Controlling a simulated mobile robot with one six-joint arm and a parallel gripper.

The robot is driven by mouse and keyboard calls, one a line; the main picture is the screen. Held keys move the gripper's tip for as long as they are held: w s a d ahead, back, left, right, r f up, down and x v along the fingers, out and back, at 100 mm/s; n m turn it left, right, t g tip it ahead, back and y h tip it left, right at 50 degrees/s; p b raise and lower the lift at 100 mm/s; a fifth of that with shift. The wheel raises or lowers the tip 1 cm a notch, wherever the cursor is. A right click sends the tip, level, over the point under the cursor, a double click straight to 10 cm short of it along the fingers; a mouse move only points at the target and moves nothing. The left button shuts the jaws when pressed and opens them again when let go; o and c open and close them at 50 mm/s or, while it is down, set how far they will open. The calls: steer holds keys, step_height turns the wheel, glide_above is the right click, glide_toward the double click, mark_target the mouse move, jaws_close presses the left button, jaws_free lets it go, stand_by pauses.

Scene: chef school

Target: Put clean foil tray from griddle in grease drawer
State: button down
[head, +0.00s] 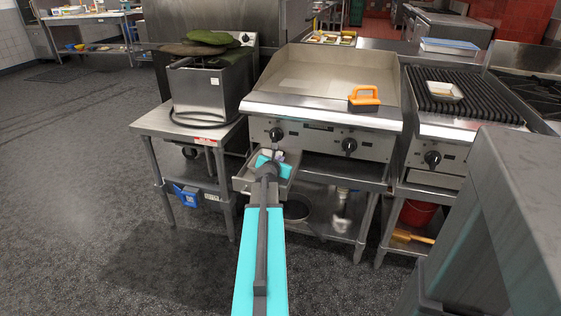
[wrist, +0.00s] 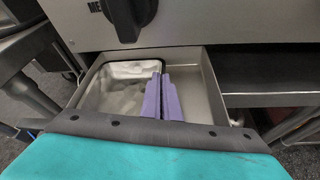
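The grease drawer (wrist: 213,92) is pulled out below the griddle (head: 325,82); it also shows in the head view (head: 241,183). The shiny foil tray (wrist: 118,92) lies in the left part of the drawer in the wrist view and looks empty. My gripper (wrist: 162,80) reaches into the drawer. Its purple fingers are close together at the tray's right wall, which appears pinched between them. The near end of the tray is hidden by my gripper. In the head view my gripper (head: 279,156) covers most of the drawer's inside.
A fryer (head: 205,90) stands at left. The griddle stand's legs flank the drawer. Floor at left is clear.

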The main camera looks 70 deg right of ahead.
steer(key=c, duration=2)
jaws_free()
steer(key=shift+c, duration=0.2)
steer(key=shift+a+r, duration=0.1)
steer(key=shift+r, duration=0.1)
